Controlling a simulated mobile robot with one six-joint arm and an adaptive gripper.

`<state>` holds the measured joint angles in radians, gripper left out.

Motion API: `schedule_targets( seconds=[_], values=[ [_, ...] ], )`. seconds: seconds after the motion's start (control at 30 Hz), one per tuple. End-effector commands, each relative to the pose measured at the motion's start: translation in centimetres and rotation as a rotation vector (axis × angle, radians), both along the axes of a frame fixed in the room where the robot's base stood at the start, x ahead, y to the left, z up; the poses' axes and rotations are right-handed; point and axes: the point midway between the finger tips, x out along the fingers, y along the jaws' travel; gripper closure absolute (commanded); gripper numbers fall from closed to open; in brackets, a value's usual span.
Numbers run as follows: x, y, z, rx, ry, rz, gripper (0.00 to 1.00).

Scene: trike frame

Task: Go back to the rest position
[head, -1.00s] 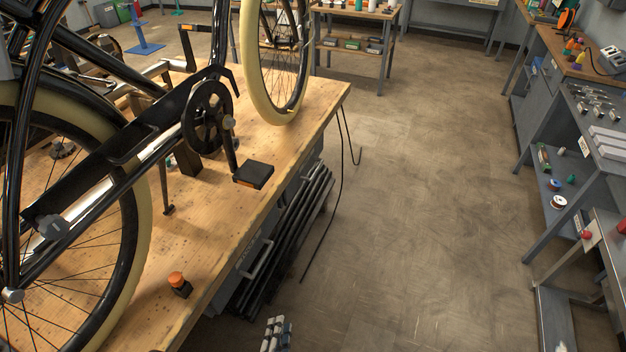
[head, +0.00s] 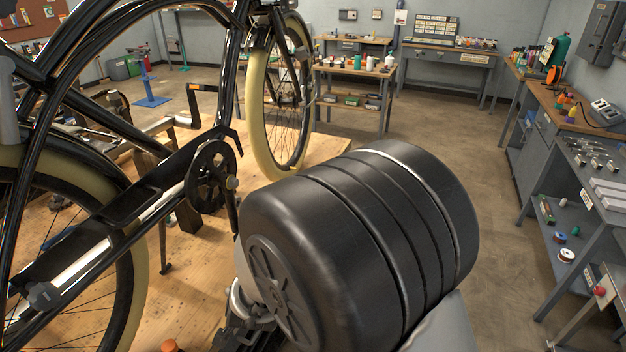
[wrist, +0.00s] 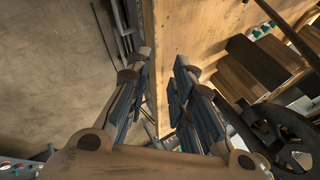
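My gripper (wrist: 160,72) points down in the wrist view. Its two fingers with blue-grey pads stand apart with nothing between them. They are above the front edge of the wooden workbench (wrist: 205,35), with floor to the left. In the head view, a large black rounded link of my arm fills the lower middle and hides part of the bench and floor. The black trike frame (head: 135,200) with cream-tyred wheels stands on the bench to the left of my arm. My fingers do not show clearly in the head view.
An orange cap (head: 170,345) shows at the head view's bottom edge on the bench. A shelf table (head: 355,75) stands at the back, and grey workbenches (head: 575,200) line the right. The floor (head: 500,190) between is clear. Wooden blocks (wrist: 262,65) show beside the gripper.

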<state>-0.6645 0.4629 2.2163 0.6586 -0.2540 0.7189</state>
Motion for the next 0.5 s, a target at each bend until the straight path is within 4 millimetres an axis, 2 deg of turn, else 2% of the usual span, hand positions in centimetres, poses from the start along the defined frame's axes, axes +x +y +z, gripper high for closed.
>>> schedule_targets(
  seconds=[0.03, 0.2, 0.37, 0.5],
  values=[
    [0.1, -1.6, 3.0, -0.004, -0.007, 0.041, 0.79],
    [-2.0, -7.2, 9.9, -0.084, -0.012, 0.212, 0.79],
    [-6.0, -13.5, 14.7, -0.206, -0.020, 0.357, 0.79],
    [-10.8, -19.3, 17.4, -0.342, -0.010, 0.460, 0.79]
  ],
)
